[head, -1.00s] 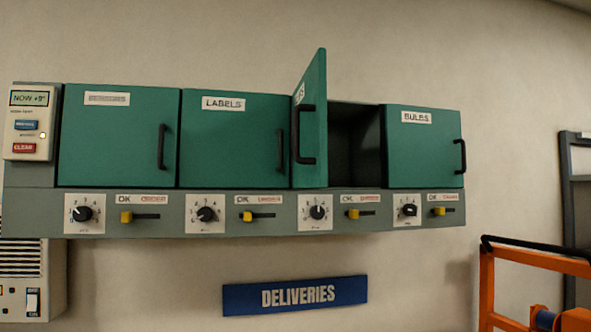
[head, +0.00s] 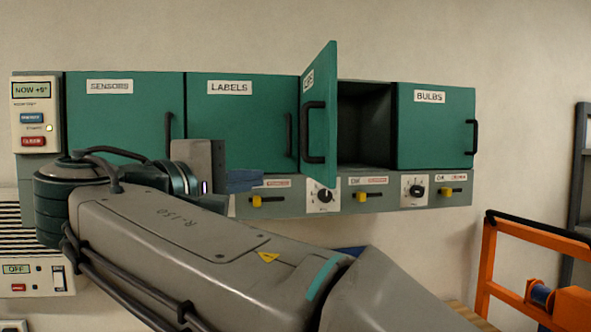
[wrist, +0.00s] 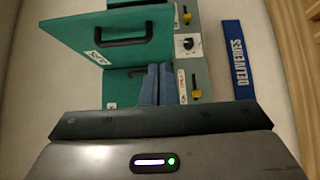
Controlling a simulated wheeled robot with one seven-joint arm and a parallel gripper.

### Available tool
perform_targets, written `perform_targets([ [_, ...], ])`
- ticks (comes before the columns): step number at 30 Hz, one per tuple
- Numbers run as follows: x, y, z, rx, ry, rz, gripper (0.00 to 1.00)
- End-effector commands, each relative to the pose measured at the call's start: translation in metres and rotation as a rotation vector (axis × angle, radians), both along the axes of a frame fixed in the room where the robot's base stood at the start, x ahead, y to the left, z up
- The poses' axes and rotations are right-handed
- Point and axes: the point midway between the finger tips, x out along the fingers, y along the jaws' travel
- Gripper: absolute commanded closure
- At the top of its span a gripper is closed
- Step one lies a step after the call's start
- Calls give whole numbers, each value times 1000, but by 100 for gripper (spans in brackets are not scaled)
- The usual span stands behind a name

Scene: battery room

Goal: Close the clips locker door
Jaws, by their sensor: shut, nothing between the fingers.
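The clips locker door (head: 318,135) is a teal panel swung open, sticking out from the cabinet, with a black handle and a partly readable label. Its dark compartment (head: 363,130) shows to its right. In the wrist view the open door (wrist: 140,25) fills the upper left, edge of its label showing. My gripper (head: 258,180) is shut and empty, its blue fingers in front of the lower labels door, left of the clips door and apart from it. The fingers also show in the wrist view (wrist: 158,84), below the clips door in that picture.
The sensors door (head: 110,120), labels door (head: 240,115) and bulbs door (head: 436,125) are closed. A row of knobs and yellow sliders (head: 361,196) runs beneath. An orange frame (head: 488,265) stands at lower right. A blue deliveries sign (wrist: 236,60) is on the wall.

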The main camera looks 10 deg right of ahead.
Motion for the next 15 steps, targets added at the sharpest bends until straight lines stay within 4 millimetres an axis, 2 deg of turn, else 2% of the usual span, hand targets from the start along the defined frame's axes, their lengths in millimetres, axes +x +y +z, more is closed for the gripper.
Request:
perform_targets([
  [5, 13, -15, 3, -2, -5, -4, 100],
  [15, 61, -68, 4, -2, -2, -3, 100],
])
